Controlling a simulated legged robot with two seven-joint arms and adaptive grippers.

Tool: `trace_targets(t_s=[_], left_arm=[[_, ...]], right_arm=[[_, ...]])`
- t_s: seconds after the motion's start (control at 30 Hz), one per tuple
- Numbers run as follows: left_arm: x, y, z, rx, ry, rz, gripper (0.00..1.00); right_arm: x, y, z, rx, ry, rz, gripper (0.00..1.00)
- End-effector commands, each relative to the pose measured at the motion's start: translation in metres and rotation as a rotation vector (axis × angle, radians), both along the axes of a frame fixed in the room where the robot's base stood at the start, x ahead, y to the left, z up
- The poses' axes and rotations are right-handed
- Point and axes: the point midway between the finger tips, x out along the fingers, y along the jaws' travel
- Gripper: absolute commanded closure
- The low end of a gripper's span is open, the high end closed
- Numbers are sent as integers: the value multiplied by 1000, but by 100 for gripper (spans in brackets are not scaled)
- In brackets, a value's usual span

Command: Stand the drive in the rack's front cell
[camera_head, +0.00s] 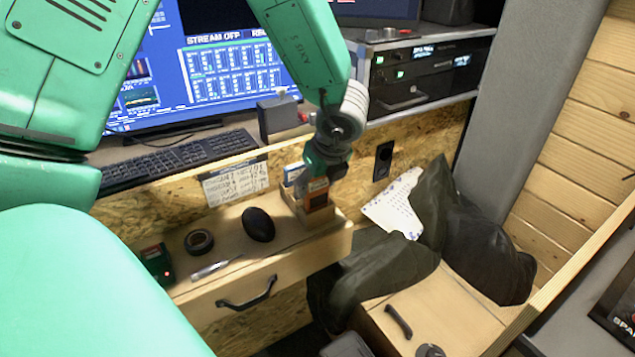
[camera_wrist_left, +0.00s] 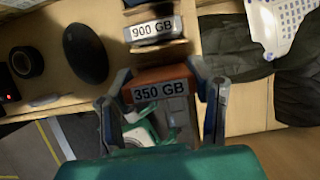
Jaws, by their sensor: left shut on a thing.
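My left gripper (camera_head: 320,180) points down at the small wooden rack (camera_head: 330,214) on the drawer unit's top. Its fingers are shut on an orange-brown drive (camera_head: 316,197), one on each side. In the left wrist view the held drive (camera_wrist_left: 158,82) bears a "350 GB" label, between the fingertips of my left gripper (camera_wrist_left: 163,92). A grey drive (camera_wrist_left: 152,30) labelled "900 GB" stands in the rack, just behind the held one. The held drive is at the rack's front part; I cannot tell how deep it sits. My right gripper is not in view.
A black mouse (camera_head: 258,224), a tape roll (camera_head: 199,241) and a small device with a red light (camera_head: 157,263) lie left of the rack. The keyboard (camera_head: 178,160) and monitor are behind. A dark jacket (camera_head: 465,235) lies to the right.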

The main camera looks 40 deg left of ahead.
Motion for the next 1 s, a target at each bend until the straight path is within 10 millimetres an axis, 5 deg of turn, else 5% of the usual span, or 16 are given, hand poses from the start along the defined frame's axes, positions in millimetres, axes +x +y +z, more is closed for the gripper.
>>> trace_targets(t_s=[1.0], left_arm=[[0,0,-23,0,-1,0,84]], right_arm=[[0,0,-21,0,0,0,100]])
